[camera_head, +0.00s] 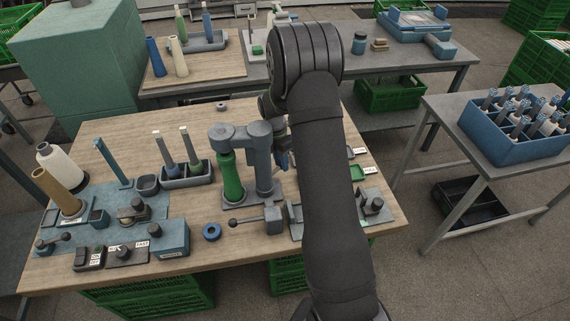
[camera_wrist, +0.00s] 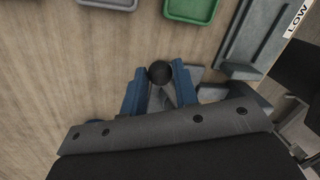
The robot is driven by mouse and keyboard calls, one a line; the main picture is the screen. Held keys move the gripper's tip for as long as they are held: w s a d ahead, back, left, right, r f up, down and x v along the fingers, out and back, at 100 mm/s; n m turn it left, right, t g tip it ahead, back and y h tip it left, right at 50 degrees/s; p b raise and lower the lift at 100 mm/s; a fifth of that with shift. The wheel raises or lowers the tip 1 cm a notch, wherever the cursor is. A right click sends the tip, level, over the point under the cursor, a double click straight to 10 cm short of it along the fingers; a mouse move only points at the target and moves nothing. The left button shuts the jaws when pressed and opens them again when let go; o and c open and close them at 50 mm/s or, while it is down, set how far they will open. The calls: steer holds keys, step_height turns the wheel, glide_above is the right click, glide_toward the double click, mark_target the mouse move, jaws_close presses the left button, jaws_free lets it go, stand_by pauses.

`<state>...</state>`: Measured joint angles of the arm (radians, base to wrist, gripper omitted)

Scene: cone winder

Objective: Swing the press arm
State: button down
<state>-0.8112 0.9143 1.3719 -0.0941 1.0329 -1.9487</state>
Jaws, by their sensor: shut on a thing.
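The grey press stands near the middle of the wooden table. Its press arm (camera_head: 241,135) reaches left from the top of the post (camera_head: 263,165), over an upright green cone (camera_head: 231,178). My gripper (camera_wrist: 159,71) has its blue fingers shut on a dark round knob (camera_wrist: 160,74), seen end-on in the wrist view. In the head view only a bit of blue finger shows just right of the press post; my own arm hides the rest. How the knob joins the press cannot be seen.
A lever with a black ball (camera_head: 233,222) and a blue ring (camera_head: 211,231) lie in front of the press. A tray with two spindles (camera_head: 187,175) is to its left. A green tray (camera_wrist: 191,8) is near my gripper. The table's front left holds a control panel (camera_head: 125,251).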

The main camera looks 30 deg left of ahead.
steer(key=shift+a+n, duration=0.7)
steer(key=shift+n, duration=0.1)
steer(key=c, duration=1.1)
jaws_free()
steer(key=shift+c, duration=0.2)
steer(key=a+r, duration=0.3)
steer(key=r, duration=1.4)
steer(key=shift+w+a, duration=0.15)
steer(key=shift+w, duration=0.15)
steer(key=d+f, duration=0.1)
steer(key=f, duration=0.4)
steer(key=d+f, duration=0.1)
steer(key=f, duration=0.5)
steer(key=d+f, duration=0.1)
steer(key=f, duration=0.5)
steer(key=shift+s+d, duration=0.2)
steer(key=shift+s, duration=0.1)
steer(key=shift+r, duration=0.1)
